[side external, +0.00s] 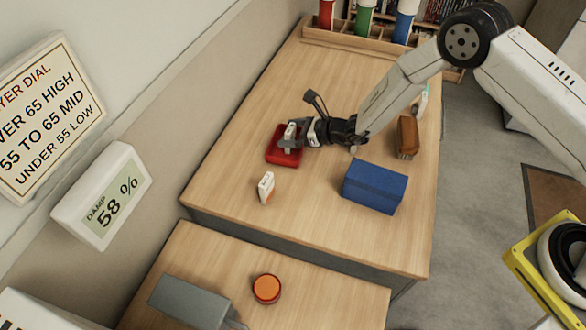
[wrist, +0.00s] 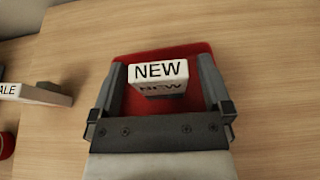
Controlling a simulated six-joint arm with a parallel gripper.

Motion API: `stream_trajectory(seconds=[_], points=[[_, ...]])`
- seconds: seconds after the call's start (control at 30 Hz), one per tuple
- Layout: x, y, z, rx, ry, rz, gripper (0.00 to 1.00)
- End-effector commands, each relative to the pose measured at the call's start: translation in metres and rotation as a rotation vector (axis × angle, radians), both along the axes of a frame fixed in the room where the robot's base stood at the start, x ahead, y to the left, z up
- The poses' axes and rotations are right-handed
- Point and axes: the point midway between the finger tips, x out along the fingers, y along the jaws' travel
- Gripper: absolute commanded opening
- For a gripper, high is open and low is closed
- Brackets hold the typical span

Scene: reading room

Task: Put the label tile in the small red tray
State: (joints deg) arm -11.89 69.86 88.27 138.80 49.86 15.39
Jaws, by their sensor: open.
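A white label tile reading NEW (wrist: 157,71) stands in the small red tray (wrist: 135,106). The tray also shows in the side external view (side external: 275,156), with the tile (side external: 290,131) on it. My gripper (wrist: 161,76) is over the tray with one finger on each side of the tile. The fingers are open, and a gap shows between the tile and the right finger. In the side external view my gripper (side external: 297,138) partly hides the tile and tray.
Another white tile (side external: 266,187) stands nearer the front; its letters ALE (wrist: 8,89) show at the wrist view's left edge. A blue box (side external: 373,187) and a brown object (side external: 407,138) lie to the right. An orange button (side external: 267,288) sits on the front table.

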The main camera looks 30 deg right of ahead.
Motion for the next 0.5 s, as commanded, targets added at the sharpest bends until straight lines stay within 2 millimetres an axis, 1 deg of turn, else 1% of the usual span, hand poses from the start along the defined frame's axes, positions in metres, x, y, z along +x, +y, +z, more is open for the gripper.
stream_trajectory(seconds=[0.5], points=[[-0.041,-0.042,0.025,0.000,0.000,-0.001,1.00]])
